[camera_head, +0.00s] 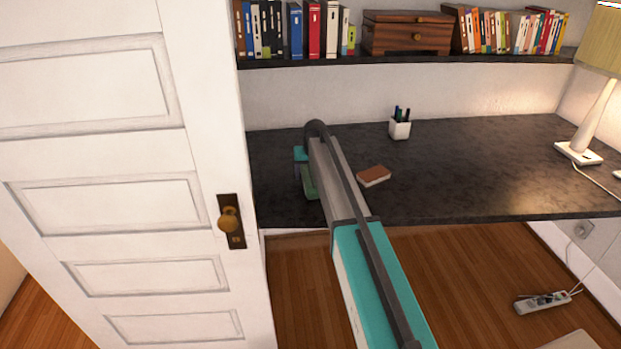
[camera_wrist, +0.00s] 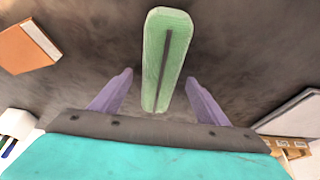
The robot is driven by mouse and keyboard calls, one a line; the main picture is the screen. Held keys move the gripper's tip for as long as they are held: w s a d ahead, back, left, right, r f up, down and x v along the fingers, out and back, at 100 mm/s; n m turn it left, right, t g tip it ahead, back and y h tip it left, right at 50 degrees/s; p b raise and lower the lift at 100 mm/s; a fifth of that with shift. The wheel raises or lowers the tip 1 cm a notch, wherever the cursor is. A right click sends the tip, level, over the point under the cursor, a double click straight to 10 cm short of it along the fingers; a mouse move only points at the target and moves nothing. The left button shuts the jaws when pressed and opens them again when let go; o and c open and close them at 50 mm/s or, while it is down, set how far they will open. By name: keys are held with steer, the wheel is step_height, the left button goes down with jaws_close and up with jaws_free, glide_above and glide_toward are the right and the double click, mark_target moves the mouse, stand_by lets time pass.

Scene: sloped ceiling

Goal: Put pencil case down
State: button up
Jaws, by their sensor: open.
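The pencil case (camera_wrist: 165,60) is green and elongated, with a dark line along its middle. In the wrist view it lies on the dark desktop, between and beyond the fingers. My gripper (camera_wrist: 158,98) is open, with its two purple fingers apart on either side of the case's near end. I see a gap between each finger and the case. In the head view the green case (camera_head: 309,185) shows in part beside my arm, over the desk's left part.
The dark desk (camera_head: 480,165) has free room in its middle and right. A brown book (camera_head: 373,175) and a white pen cup (camera_head: 400,129) stand near my arm. A lamp (camera_head: 585,120) is at right. A white door (camera_head: 100,190) is close on the left; a shelf (camera_head: 400,60) runs above.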

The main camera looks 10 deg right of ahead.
steer(key=b+v, duration=0.2)
steer(key=v, duration=0.8)
steer(key=shift+r, duration=0.25)
steer(key=shift+s, duration=0.2)
